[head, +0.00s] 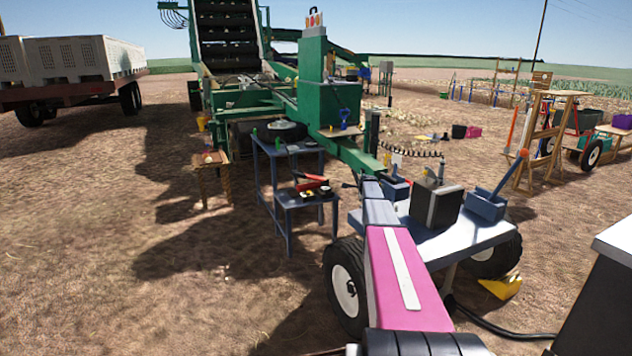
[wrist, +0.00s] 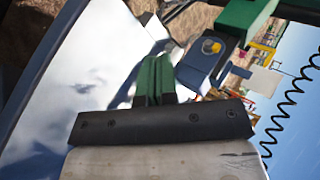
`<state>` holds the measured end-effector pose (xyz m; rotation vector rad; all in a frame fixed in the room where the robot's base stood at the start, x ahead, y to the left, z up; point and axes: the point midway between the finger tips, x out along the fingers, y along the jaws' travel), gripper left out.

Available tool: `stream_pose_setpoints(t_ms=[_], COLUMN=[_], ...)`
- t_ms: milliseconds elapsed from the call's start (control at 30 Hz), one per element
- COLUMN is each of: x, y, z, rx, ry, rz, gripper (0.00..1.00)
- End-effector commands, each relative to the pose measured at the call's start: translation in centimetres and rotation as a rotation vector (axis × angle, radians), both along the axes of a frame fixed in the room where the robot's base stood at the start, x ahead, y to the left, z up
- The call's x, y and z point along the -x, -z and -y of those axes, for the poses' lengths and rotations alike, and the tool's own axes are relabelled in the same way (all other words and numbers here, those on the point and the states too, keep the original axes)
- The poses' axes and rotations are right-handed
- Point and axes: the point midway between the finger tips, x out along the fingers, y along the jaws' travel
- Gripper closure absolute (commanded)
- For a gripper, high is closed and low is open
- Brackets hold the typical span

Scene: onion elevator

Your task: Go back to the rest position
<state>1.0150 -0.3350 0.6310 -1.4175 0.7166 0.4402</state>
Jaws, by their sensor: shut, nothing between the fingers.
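My gripper (wrist: 155,66) shows in the wrist view as two green fingers close together. It is shut and empty. Its fingers lie over a pale, shiny surface (wrist: 85,75), and I cannot tell whether they touch it. In the head view my pink arm reaches forward from the bottom, over the blue-grey trailer top (head: 455,243). The gripper itself is too small to make out clearly there.
A black box (head: 436,204) and a blue bin (head: 486,206) stand on the trailer top, right of my arm. A blue table (head: 288,148) with tools stands left of it. The green elevator (head: 325,95) rises behind. Bare ground lies open at left.

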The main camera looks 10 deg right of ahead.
Motion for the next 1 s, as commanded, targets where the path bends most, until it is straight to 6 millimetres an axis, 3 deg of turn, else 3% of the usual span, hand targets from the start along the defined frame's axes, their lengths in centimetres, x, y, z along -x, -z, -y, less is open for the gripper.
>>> stream_pose_setpoints(t_ms=[167,267,400,600,800,1000], x=[3.3,7.5,14.4,25.0,36.6,47.4], y=[0.9,2.0,3.7,5.4,6.2,6.0], z=[-3.5,-7.5,-13.6,-21.2,-27.4,-31.5], rx=[0.048,0.112,0.219,0.356,0.473,0.557], ry=[-0.083,-0.197,-0.404,-0.722,-1.069,-1.406], rz=[-0.058,-0.132,-0.254,-0.413,-0.552,-0.658], gripper=[1.0,1.0,1.0,1.0,1.0,1.0])
